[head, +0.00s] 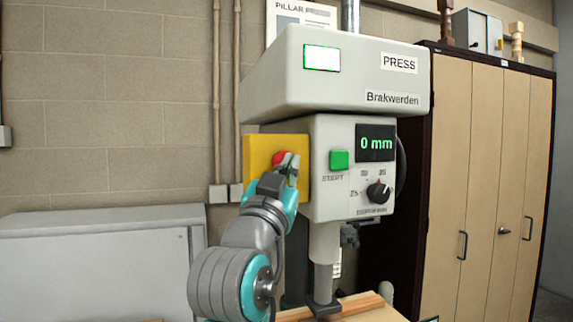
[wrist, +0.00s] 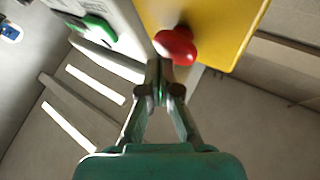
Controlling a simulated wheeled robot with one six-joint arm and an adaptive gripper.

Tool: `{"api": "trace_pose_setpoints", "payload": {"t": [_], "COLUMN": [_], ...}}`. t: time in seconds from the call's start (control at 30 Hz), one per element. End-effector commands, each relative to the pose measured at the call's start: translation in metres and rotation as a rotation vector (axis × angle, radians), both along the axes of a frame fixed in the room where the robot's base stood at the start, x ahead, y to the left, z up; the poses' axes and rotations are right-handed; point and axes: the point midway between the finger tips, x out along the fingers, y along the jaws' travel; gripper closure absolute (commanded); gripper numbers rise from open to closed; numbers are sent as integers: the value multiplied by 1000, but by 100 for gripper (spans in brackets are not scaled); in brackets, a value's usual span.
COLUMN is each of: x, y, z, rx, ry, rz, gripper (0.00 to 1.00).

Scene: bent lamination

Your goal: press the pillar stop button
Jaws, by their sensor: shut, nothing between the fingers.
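The red stop button (head: 281,158) sits on a yellow plate (head: 262,150) on the left side of the press head. My gripper (head: 291,162) is in front of the button and hides part of it in the head view. In the wrist view the red mushroom button (wrist: 176,46) stands out from the yellow plate (wrist: 215,22). My gripper's closed fingertips (wrist: 160,68) are right at the button's edge, with nothing between them. I cannot tell whether they touch the button or whether it is pressed in.
The green START button (head: 339,160) is on the press front, right of my gripper, above a dial (head: 378,193). The display (head: 375,143) reads 0 mm. A wooden cabinet (head: 480,150) stands at right and a grey cabinet (head: 100,265) at left.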

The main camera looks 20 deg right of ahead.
Motion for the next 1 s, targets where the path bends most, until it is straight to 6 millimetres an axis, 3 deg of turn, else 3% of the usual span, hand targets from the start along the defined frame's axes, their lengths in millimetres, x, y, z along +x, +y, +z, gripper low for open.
{"api": "trace_pose_setpoints", "payload": {"t": [1.0], "x": [10], "y": [0], "z": [0], "rx": [0], "ry": [0], "rz": [0], "gripper": [100]}}
